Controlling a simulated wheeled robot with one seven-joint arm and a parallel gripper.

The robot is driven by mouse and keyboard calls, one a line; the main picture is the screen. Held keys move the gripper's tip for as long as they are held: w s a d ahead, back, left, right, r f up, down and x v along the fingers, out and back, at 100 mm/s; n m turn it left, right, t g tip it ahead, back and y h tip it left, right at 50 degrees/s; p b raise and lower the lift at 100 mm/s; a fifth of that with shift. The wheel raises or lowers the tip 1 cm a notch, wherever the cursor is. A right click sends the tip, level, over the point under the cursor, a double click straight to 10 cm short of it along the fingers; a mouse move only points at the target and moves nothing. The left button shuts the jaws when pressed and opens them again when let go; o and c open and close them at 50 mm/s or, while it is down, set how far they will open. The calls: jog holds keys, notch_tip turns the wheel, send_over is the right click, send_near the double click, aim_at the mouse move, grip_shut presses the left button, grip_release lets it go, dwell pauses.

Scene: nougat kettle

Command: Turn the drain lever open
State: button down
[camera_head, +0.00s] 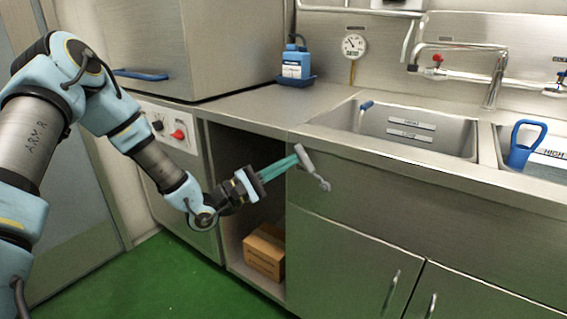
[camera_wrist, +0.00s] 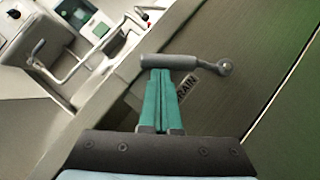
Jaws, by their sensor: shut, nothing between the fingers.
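The drain lever (camera_head: 306,158) is on the front panel below the sink counter. It has a thick grey grip and a thin rod ending in a round knob or pivot at its lower right. In the wrist view the lever (camera_wrist: 170,62) lies across the picture just beyond my fingertips. My gripper (camera_head: 295,160) has green fingers, shut together and empty. The tips end at the grip; I cannot tell whether they touch it. In the wrist view my gripper (camera_wrist: 160,74) partly hides a label reading "RAIN" (camera_wrist: 187,88).
The sink basin (camera_head: 440,152) and faucet (camera_head: 495,80) are above, with a blue-handled item (camera_head: 527,143) at right. A blue bottle (camera_head: 295,62) stands on the counter. A cardboard box (camera_head: 264,252) sits in the open bay below my gripper. Cabinet doors (camera_head: 340,262) are below the panel.

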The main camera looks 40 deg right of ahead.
aim_at(325, 149)
jog(key=r+m+p, duration=0.1)
jog(key=s+m+y, duration=0.1)
jog(key=r+m+p, duration=0.1)
jog(key=shift+s+d+r+g+y+p, duration=0.25)
jog(key=shift+s+r+g+y+p, duration=0.05)
jog(key=shift+s+r+g, duration=0.1)
jog(key=shift+s+d+r+m+y+p, duration=0.15)
jog(key=shift+s+r+m+y+p, duration=0.15)
jog(key=shift+s+m+y+p, duration=0.45)
jog(key=shift+s+d+r+m+p, duration=0.1)
jog(key=shift+s+r+m+p, duration=0.2)
jog(key=shift+m, duration=0.45)
jog(key=shift+s+d+y+p, duration=0.15)
jog(key=shift+s+y+p, duration=0.1)
jog(key=shift+s+p, duration=0.3)
jog(key=shift+s, duration=0.1)
